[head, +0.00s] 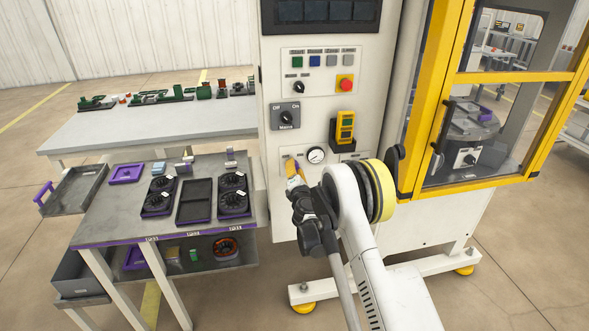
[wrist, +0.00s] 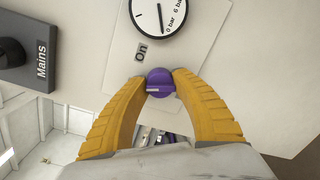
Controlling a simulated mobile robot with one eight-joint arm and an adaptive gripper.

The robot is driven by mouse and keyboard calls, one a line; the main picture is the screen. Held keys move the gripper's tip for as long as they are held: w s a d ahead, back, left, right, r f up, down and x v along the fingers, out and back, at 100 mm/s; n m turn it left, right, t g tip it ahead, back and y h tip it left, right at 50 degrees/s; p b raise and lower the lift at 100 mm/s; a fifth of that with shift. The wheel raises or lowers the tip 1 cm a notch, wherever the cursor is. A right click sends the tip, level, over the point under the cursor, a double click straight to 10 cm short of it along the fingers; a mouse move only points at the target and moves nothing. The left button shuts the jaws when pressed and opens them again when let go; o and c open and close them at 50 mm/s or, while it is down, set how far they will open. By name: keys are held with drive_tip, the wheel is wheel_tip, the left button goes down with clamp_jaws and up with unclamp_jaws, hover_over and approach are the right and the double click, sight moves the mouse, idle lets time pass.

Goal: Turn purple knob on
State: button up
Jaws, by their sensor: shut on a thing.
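The purple knob (wrist: 160,83) is on a light plate of the white machine cabinet, beside a pressure gauge (wrist: 158,15) and near the label "On" (wrist: 142,51). My gripper (wrist: 160,86) has its two yellow fingers closed on either side of the knob. In the head view my gripper (head: 293,170) is at the cabinet front, left of the gauge (head: 316,155), and largely hides the knob. A pale mark shows on the knob's lower edge in the wrist view.
The black Mains switch (head: 286,116) is above the gauge, and a red button (head: 346,85) is higher up. A yellow-framed door (head: 438,105) stands to the right. A table (head: 120,222) with trays and parts is to the left.

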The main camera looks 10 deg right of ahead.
drive_tip(key=m, duration=1.1)
drive_tip(key=shift+y, duration=0.4)
drive_tip(key=shift+m, duration=0.3)
drive_tip(key=o, duration=1.2)
drive_tip(key=shift+s, duration=0.1)
drive_tip(key=s, duration=1.1)
drive_tip(key=shift+s+r, duration=0.4)
drive_tip(key=shift+r, duration=0.05)
drive_tip(key=shift+r, duration=0.1)
